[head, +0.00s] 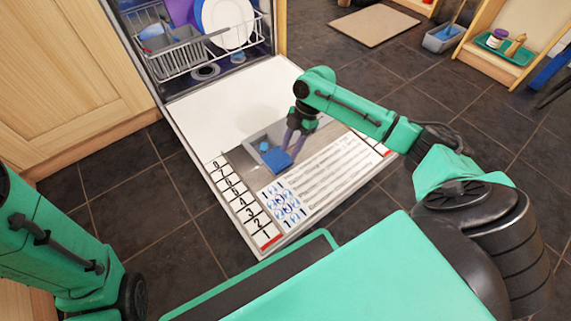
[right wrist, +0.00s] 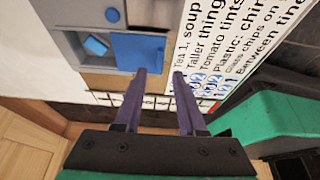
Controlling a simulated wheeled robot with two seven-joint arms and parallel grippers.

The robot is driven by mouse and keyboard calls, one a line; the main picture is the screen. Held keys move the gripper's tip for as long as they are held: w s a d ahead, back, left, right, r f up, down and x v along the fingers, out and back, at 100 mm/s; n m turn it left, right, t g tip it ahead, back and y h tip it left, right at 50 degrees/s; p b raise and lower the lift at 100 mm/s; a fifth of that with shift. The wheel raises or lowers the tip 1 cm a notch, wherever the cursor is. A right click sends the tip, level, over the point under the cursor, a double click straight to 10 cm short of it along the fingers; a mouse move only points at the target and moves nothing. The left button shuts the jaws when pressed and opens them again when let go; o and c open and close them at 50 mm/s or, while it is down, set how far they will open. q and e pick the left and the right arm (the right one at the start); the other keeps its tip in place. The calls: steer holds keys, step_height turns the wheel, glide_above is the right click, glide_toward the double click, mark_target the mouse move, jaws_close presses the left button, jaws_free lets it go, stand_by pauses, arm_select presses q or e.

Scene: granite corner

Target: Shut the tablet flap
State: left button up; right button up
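The dispenser (head: 252,139) is a grey recess in the lowered dishwasher door, with a blue tablet (head: 264,146) inside. Its blue flap (head: 277,160) stands open, to the near side of the recess in the head view. In the right wrist view the flap (right wrist: 138,50) lies to the right of the tablet (right wrist: 96,45). My right gripper (head: 291,152) is open and empty, fingers pointing down beside the flap. In the right wrist view one fingertip is at the flap's edge; I cannot tell whether it touches. My left arm shows at the left, but its gripper is out of view.
The open door (head: 215,105) has printed labels on its near part. A dish rack (head: 185,55) with plates stands in the dishwasher behind. Wooden cabinets (head: 65,80) flank it on the left.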

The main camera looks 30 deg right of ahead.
mark_target(284, 163)
steer(key=b+x, duration=0.1)
steer(key=x, duration=0.3)
steer(key=shift+f+b, duration=0.15)
steer(key=shift+b, duration=0.15)
jaws_close()
stand_by(1.1)
